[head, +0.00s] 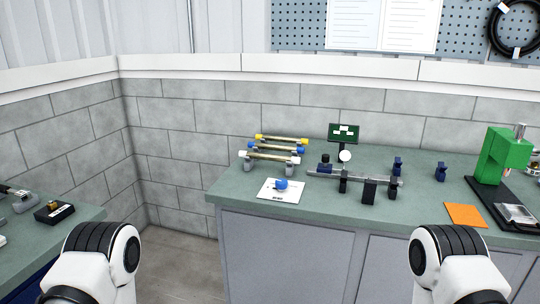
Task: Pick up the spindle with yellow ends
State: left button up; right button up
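The spindle with yellow ends (282,139) lies across the back of a small rack on the green bench, at the middle of the head view. A spindle with blue ends (277,148) lies just in front of it. A spindle with white ends (270,156) lies at the front, on grey supports (249,166). Parts of the rack behind are hidden by the front spindles. Only white and black links of my two arms show, at the bottom left and bottom right, well short of the rack. Neither gripper is in view.
The green bench (228,186) has a white card with a blue knob (281,184) before the rack. A metal bar on dark blocks (355,178), a small sign (344,132), an orange sheet (466,215) and a green press (497,157) stand rightward. Another bench (75,224) is at left.

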aim_at(272, 137)
jog(key=i+j+z, duration=0.3)
jog(key=j+z, duration=0.3)
jog(key=i+j+z, duration=0.25)
jog(key=j, duration=0.15)
jog(key=j+z, duration=0.3)
jog(key=j, duration=0.1)
